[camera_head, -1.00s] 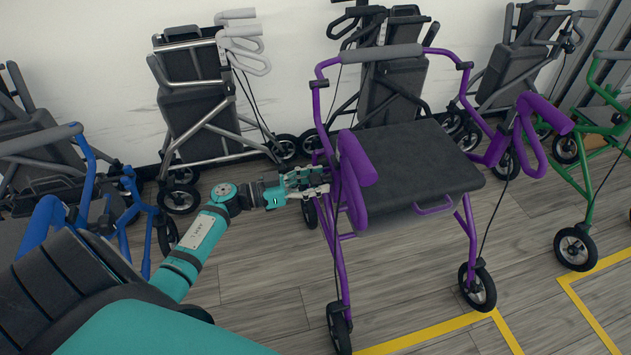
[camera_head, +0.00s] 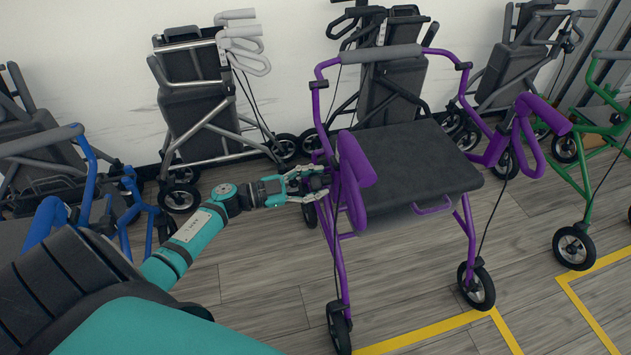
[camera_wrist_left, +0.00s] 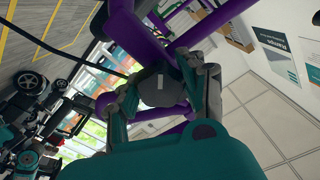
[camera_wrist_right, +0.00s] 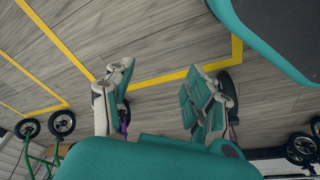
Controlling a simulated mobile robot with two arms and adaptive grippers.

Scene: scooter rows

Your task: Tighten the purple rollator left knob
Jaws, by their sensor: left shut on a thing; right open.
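The purple rollator (camera_head: 337,265) stands open in front of me, with a dark padded seat and purple handles. Its left knob (camera_wrist_left: 160,88) is dark grey with a white mark and sits at the purple frame tubes in the left wrist view. My left gripper (camera_head: 320,182) comes in from the left beside the near side frame, with its fingers shut on the knob. In the head view its fingertips partly cover the knob. My right gripper (camera_wrist_right: 165,85) is open and empty above the wooden floor in the right wrist view; it is outside the head view.
A blue rollator (camera_head: 95,160) stands at the left and a green rollator (camera_head: 590,180) at the right. Grey folded rollators (camera_head: 195,85) line the white wall behind. Yellow floor lines (camera_head: 430,332) run in front of the purple rollator. A dark cable hangs near my left gripper.

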